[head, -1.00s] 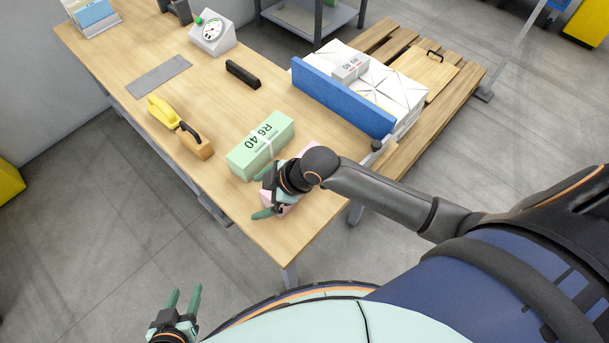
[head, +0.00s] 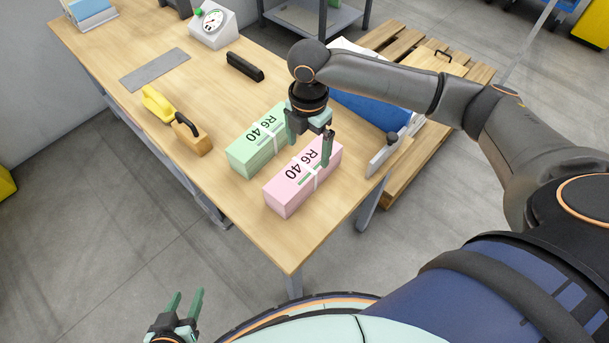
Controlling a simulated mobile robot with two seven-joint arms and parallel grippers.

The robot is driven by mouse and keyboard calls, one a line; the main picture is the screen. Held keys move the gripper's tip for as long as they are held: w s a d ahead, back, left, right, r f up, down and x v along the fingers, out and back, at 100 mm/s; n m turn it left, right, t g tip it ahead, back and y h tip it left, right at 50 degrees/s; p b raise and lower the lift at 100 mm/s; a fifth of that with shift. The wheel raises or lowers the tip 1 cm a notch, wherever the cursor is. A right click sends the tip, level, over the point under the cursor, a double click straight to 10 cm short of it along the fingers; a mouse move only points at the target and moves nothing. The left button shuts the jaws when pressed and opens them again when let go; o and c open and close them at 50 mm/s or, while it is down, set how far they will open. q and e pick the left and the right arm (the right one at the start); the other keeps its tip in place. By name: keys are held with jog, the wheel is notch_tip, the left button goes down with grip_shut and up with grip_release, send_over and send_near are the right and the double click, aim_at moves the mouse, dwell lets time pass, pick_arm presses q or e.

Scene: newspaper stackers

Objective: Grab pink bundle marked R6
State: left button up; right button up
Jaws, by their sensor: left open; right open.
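The pink bundle (head: 289,194) marked "R6 40" lies near the front corner of the wooden table, with a pale band around it. A green bundle (head: 250,152), also marked "R6 40", lies just behind and left of it. My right gripper (head: 309,150) points down over the far end of the pink bundle, its green fingers open. One finger is by the green bundle's right end and the other in front of the pink bundle's upper part. I cannot tell whether they touch. My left gripper (head: 186,300) is open and empty at the bottom left, away from the table.
A yellow tool (head: 157,104) and a wooden block with a black handle (head: 191,138) lie left of the bundles. A black bar (head: 244,67), a grey plate (head: 155,70) and a dial scale (head: 213,25) are further back. A blue panel (head: 372,107) stands right, partly behind my arm.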

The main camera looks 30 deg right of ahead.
aim_at(304, 165)
notch_tip(304, 165, down, 4)
jog(key=shift+r+b, duration=0.1)
jog(key=shift+b, duration=0.25)
jog(key=f, duration=0.1)
jog(key=f+b, duration=0.1)
jog(key=f, duration=0.2)
jog(key=shift+a+f, duration=0.2)
jog(key=shift+a, duration=0.2)
jog(key=shift+f, duration=0.35)
jog(key=shift+c, duration=0.4)
grip_shut()
jog(key=shift+w+r, duration=0.1)
jog(key=shift+r, duration=0.05)
